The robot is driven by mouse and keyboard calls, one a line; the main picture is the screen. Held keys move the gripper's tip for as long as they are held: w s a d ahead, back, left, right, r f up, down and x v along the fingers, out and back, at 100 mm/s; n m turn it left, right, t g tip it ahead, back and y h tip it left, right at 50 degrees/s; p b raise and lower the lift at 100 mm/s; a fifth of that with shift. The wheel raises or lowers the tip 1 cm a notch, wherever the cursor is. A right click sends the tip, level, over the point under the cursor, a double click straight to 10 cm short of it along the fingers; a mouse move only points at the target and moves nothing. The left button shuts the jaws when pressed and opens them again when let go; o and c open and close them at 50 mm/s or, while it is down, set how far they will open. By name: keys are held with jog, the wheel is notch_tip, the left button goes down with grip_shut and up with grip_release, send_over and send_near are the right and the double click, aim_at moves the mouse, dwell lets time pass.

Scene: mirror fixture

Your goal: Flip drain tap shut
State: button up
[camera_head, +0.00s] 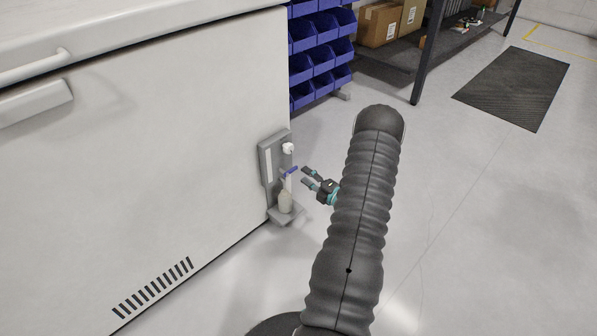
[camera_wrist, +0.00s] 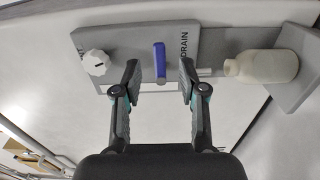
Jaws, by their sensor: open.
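The drain tap has a blue lever handle (camera_wrist: 160,60) on a grey panel (camera_wrist: 215,42) marked DRAIN. In the head view the blue handle (camera_head: 291,171) shows on the panel at the white cabinet's corner. A white round knob (camera_wrist: 96,62) sits on the same panel, and a pale bottle (camera_wrist: 262,66) stands on a small grey shelf. My gripper (camera_wrist: 158,82) is open, with one finger on each side of the blue handle in the wrist view. In the head view my gripper (camera_head: 306,177) is just right of the handle. Contact cannot be told.
The white cabinet (camera_head: 150,150) fills the left side, with a vent low on its front. Blue bins (camera_head: 320,60) and a dark shelf with cardboard boxes (camera_head: 380,22) stand behind. The floor at right is clear, with a black mat (camera_head: 515,88).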

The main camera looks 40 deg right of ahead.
jog(key=shift+s+d, duration=0.15)
jog(key=shift+s, duration=2.65)
